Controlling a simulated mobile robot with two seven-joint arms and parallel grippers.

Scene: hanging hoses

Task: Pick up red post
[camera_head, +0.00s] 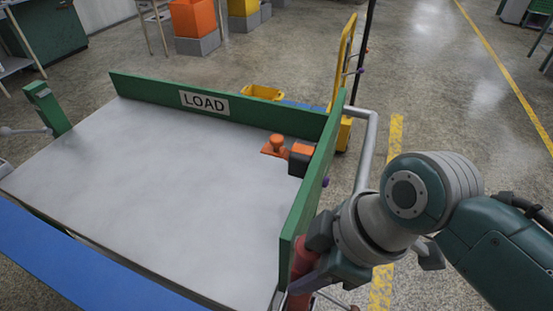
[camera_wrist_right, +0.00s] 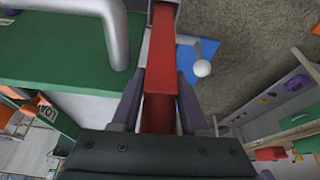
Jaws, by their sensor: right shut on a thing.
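The red post (camera_head: 303,258) shows in the head view at the lower right, just outside the green side board of the grey bed, partly hidden by my gripper. In the right wrist view the red post (camera_wrist_right: 160,70) runs up the middle of the picture between my fingers. My right gripper (camera_head: 300,284) is shut on the red post; its two purple-grey fingers (camera_wrist_right: 159,103) lie on either side of it in the wrist view. The post's lower end is hidden in the head view. My left gripper is not in view.
The grey bed (camera_head: 150,180) has green boards, one with a LOAD sign (camera_head: 204,102). An orange part (camera_head: 275,147) sits in its far right corner. A grey tube rail (camera_head: 366,150) runs outside the right board. A yellow hand truck (camera_head: 343,70) stands behind.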

